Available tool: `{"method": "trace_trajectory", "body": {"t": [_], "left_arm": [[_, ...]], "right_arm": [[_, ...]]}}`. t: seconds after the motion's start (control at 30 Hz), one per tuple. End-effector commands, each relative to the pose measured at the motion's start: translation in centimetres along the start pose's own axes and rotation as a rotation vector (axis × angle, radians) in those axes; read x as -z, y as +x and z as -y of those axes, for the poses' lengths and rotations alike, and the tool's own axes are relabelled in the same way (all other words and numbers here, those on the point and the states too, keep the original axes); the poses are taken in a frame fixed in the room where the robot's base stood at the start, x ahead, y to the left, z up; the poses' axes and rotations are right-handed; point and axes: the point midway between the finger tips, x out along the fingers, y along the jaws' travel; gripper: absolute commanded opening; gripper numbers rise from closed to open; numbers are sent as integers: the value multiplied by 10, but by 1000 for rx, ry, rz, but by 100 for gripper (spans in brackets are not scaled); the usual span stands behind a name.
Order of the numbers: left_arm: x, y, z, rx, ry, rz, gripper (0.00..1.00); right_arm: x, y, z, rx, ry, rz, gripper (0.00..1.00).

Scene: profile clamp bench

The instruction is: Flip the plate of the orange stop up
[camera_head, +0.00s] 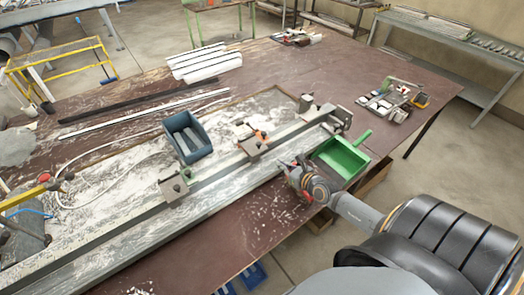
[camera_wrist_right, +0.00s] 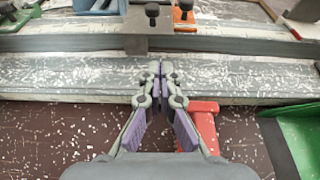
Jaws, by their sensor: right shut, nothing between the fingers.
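The orange stop (camera_head: 262,135) sits on the long rail near the middle of the bench, with its orange part also at the top of the right wrist view (camera_wrist_right: 184,18). Its dark grey plate (camera_head: 252,148) lies low over the rail's front side, beside the orange part; the wrist view shows the plate (camera_wrist_right: 149,36) with a black knob above it. My right gripper (camera_wrist_right: 158,68) is shut and empty, its tips in front of the rail, apart from the plate and slightly right of it. It also shows in the head view (camera_head: 284,164). My left gripper is out of view.
Another stop (camera_head: 173,188) stands further left on the rail (camera_head: 220,169). A blue-grey bin (camera_head: 187,137) stands behind it. A green dustpan (camera_head: 340,158) lies right of my right gripper. A red object (camera_wrist_right: 204,124) lies below the gripper. White shavings cover the bench.

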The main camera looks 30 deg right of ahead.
Motion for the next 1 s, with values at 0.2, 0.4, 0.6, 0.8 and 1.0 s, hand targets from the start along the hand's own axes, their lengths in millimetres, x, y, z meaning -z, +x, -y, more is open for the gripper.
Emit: {"method": "trace_trajectory", "body": {"t": [0.2,0.4,0.6,0.8,1.0], "left_arm": [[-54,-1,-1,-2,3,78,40],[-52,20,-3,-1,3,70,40],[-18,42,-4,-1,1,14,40],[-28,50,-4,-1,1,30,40],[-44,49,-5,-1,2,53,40]], "right_arm": [[1,3,0,0,3,2,0],[3,34,0,2,7,8,0],[3,72,0,2,7,6,0],[0,95,0,1,7,5,0],[-1,100,0,0,4,2,0]]}}
